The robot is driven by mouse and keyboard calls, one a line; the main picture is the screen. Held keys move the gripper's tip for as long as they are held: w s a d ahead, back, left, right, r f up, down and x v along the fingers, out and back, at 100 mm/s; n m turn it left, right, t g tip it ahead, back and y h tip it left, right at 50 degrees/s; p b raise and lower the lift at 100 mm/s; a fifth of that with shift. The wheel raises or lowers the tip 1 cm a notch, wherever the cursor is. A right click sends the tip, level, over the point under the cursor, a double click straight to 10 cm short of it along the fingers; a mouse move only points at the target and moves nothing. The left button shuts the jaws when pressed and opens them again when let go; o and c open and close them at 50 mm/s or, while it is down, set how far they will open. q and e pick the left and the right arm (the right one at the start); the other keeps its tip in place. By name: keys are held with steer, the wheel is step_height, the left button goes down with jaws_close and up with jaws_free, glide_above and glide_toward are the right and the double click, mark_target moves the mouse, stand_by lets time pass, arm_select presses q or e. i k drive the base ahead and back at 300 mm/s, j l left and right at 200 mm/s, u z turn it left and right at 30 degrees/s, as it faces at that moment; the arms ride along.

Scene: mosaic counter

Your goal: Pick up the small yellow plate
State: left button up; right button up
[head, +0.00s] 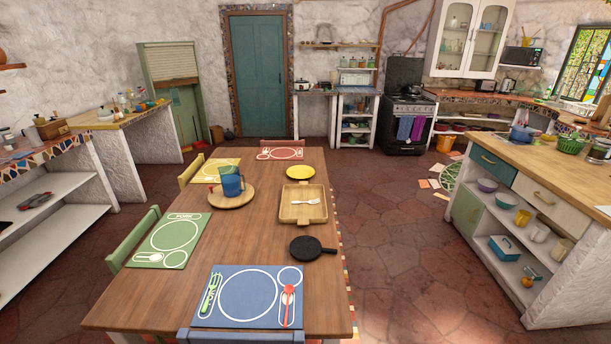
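The small yellow plate (300,172) lies flat near the far end of the wooden table (250,238), right of centre. It looks empty, and nothing covers it. Neither of my grippers shows in the head view.
A wooden tray (290,214) with a pale utensil lies just in front of the plate. A black pan (306,247) lies nearer. A blue pitcher (231,182) stands on a round board to the left. Placemats lie along the edges. Open floor (395,250) runs right of the table.

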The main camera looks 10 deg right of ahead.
mark_target(297, 171)
steer(key=z, duration=0.9)
steer(key=i+l, duration=0.1)
steer(key=l, duration=0.3)
steer(key=i+l, duration=0.1)
steer(key=l, duration=0.35)
steer(key=i+l+z, duration=0.1)
steer(key=i+l, duration=0.2)
steer(key=l, duration=0.15)
steer(key=i+l+z, duration=0.15)
steer(key=i+l, duration=0.15)
steer(key=l, duration=0.15)
steer(key=i+l+u, duration=0.15)
steer(key=i, duration=0.35)
steer(key=i+l+u, duration=0.15)
steer(key=i, duration=0.3)
steer(key=i+u, duration=0.25)
steer(key=i, duration=0.15)
steer(key=i+l+u, duration=0.25)
steer(key=i, duration=0.15)
steer(key=i+j+u, duration=0.15)
steer(key=i, duration=1.5)
